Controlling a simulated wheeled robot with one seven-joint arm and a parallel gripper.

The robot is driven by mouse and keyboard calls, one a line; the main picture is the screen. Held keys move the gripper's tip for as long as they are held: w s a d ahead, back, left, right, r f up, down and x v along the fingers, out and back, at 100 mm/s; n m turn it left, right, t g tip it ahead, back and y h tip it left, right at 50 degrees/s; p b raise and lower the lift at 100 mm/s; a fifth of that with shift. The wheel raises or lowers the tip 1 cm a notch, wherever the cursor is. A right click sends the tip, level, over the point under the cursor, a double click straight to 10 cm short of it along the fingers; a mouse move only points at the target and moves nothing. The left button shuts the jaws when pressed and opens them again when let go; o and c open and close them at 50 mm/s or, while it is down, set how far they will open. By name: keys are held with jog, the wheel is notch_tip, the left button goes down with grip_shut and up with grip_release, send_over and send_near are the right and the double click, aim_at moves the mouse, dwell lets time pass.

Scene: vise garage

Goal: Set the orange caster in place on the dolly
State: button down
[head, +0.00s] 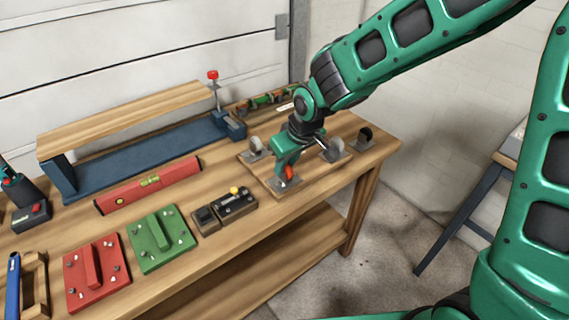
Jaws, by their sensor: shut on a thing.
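The dolly (313,172) is a wooden board lying near the right end of the workbench. Grey casters stand on it, one at its left corner (256,147) and one at its right corner (333,150). My gripper (286,167) points down over the dolly's front corner and is shut on the orange caster (290,174). A metal plate shows at the caster's foot, at or just above the board; I cannot tell whether it touches. The gripper hides much of the caster and the far part of the dolly.
A dark-wheeled caster (365,137) stands on the bench right of the dolly. A blue clamp frame (140,152) stands behind.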

jog(key=c, duration=1.2)
grip_release()
jog(key=shift+r, duration=0.1)
jog(key=shift+r, duration=3.4)
